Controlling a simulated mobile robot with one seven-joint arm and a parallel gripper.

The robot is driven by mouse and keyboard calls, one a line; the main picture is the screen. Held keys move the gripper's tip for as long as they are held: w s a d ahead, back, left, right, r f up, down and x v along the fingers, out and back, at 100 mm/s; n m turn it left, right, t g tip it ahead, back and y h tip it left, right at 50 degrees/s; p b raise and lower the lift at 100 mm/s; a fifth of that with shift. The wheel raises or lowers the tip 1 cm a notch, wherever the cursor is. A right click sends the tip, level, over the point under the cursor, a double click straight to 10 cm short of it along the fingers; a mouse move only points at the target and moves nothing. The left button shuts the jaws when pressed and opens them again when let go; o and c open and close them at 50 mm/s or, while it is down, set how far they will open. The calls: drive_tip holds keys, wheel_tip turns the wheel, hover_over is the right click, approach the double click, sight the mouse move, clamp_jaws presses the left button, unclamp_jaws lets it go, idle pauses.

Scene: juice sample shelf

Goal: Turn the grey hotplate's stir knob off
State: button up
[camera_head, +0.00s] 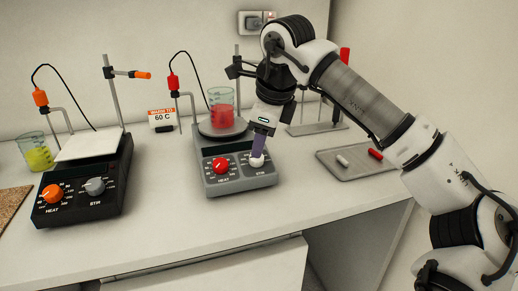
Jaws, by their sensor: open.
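The grey hotplate (207,185) stands at the middle of the counter. Its red HEAT knob (221,166) is on the left of its front panel. Its pale STIR knob (257,161) is on the right.
A black hotplate (118,172) with orange and grey knobs stands left, beside a beaker of yellow-green liquid (37,155). A "60 C" sign (162,117) stands behind. A grey tray (351,171) with a white and a red piece lies right. The counter's front strip is clear.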

drive_tip(key=v, duration=0.8)
drive_tip(key=shift+r, duration=0.3)
drive_tip(key=shift+s, duration=0.1)
